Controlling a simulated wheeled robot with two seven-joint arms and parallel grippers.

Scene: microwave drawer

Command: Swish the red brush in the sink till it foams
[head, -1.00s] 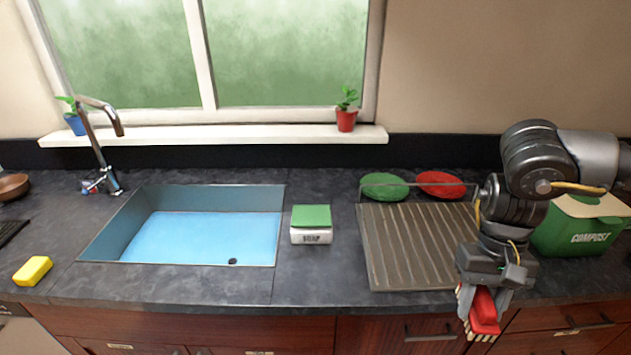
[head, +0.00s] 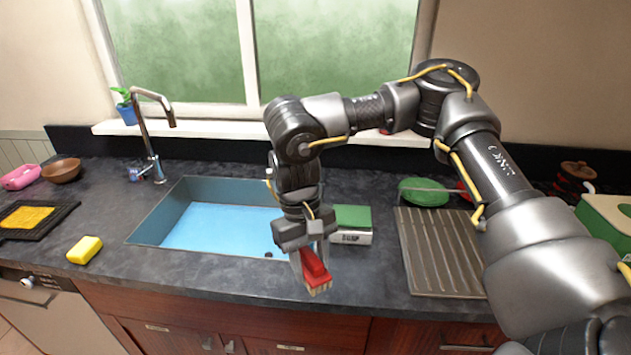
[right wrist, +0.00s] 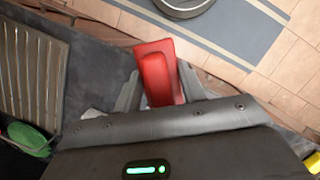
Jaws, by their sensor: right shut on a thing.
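My right gripper (head: 310,262) is shut on the red brush (head: 314,266), whose pale bristles point down. It holds the brush over the counter's front edge, at the near right corner of the sink. The red brush also shows between the fingers in the right wrist view (right wrist: 158,75). The sink (head: 152,222) is sunk in the dark counter and holds flat blue water (head: 215,228), with no foam visible. My right arm hides part of the sink's right side. My left gripper is not in view.
A soap box (head: 352,225) with a green top stands right of the sink. A ribbed drainer (head: 440,255) with a green plate (head: 424,191) lies farther right. A tap (head: 152,130) rises behind the sink. A yellow sponge (head: 85,250) lies on the left counter.

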